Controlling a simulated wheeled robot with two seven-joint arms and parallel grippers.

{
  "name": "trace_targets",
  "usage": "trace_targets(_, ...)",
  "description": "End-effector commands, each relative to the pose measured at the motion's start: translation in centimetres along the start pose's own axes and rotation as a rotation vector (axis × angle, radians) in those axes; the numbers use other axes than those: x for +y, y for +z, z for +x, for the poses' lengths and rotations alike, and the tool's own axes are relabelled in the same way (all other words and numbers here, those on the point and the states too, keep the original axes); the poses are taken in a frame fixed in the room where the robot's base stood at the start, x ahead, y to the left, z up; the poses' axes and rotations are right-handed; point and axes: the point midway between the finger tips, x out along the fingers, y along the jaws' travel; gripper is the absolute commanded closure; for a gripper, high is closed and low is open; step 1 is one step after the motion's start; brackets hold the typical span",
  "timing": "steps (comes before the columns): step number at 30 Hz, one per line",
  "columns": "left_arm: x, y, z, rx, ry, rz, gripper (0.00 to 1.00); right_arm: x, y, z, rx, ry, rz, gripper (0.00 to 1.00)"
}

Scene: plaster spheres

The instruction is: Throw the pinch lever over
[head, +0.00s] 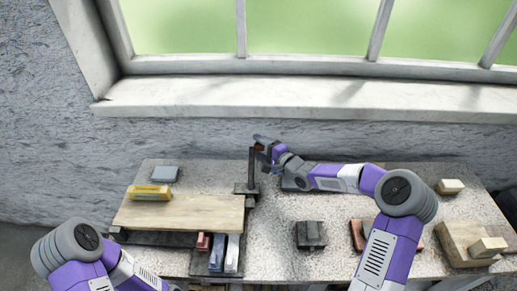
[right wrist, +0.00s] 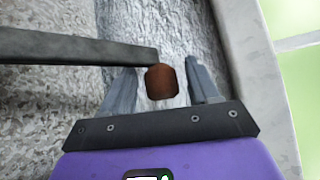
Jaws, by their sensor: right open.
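The pinch lever (head: 252,170) is a dark bar standing upright from a dark base at the back middle of the table. In the right wrist view, the lever's dark bar (right wrist: 75,48) comes in from the left, and its rounded red-brown knob (right wrist: 161,83) sits between my fingers. My right gripper (head: 262,144) is at the top of the lever. It is open, with one finger on each side of the knob and gaps showing between. My left arm shows at the lower left, but its gripper is out of view.
A wooden board (head: 180,214) lies left of the lever, with a yellow block (head: 149,192) and a grey-blue block (head: 165,174) near it. Small red, blue and white blocks stand in front. A dark block (head: 311,235) and wooden blocks (head: 464,241) stand right. The window sill (head: 300,97) is behind.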

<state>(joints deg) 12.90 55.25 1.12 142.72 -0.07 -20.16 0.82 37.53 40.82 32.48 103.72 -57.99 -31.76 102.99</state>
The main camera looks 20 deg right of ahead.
Motion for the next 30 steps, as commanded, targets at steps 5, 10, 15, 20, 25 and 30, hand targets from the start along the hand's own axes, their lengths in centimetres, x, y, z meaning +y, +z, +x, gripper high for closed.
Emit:
trace_targets(5,-0.05,-0.02,0.16,0.000,0.000,0.000,0.62,0.00,0.01,0.64,0.000,0.000,0.001,0.40)
trace_targets(10,-0.03,-0.03,0.13,0.000,0.000,0.000,0.62,-0.03,0.01,0.61,0.000,0.000,0.001,0.40)
trace_targets(15,-0.03,-0.03,0.13,0.000,0.000,0.001,0.62,-0.03,0.01,0.59,0.000,0.000,0.000,0.64)
trace_targets(20,-0.03,-0.03,0.13,0.000,0.000,0.000,0.62,0.01,0.01,0.58,0.000,0.001,0.001,0.89)
trace_targets(25,-0.03,-0.03,0.14,0.000,0.000,0.000,0.62,0.04,0.01,0.58,0.000,0.001,0.001,1.00)
trace_targets(30,-0.06,-0.03,0.19,0.000,0.000,0.000,0.62,-0.02,0.09,0.50,0.000,-0.004,-0.005,1.00)
